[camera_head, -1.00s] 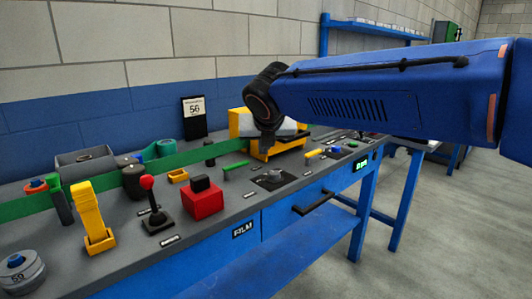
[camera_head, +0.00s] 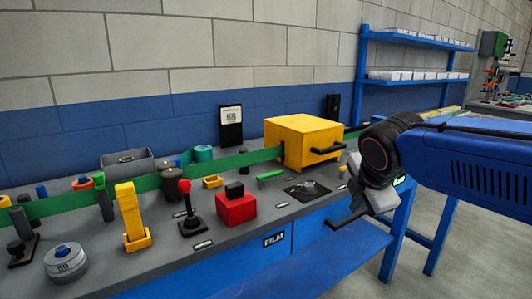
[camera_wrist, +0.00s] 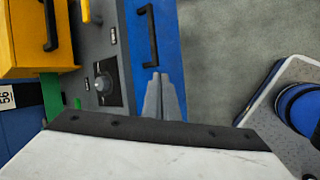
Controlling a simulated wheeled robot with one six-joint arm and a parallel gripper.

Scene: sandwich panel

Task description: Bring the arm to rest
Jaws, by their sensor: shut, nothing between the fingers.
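My arm enters the head view from the right, as a blue link ending in a black wrist joint. My gripper hangs below that joint, in front of the bench's right part; its fingers cannot be made out there. In the wrist view my gripper (camera_wrist: 158,80) shows two grey fingers closed together, with nothing between them. They point towards the blue drawer front (camera_wrist: 165,20) with its black handle (camera_wrist: 149,36).
A yellow box (camera_head: 298,138) with a black handle stands on the grey bench. A red block (camera_head: 236,208), a red-knobbed lever (camera_head: 186,205), a yellow lever (camera_head: 130,215) and a knob panel (camera_head: 300,193) are to its left or in front. Open floor (camera_head: 465,260) lies right.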

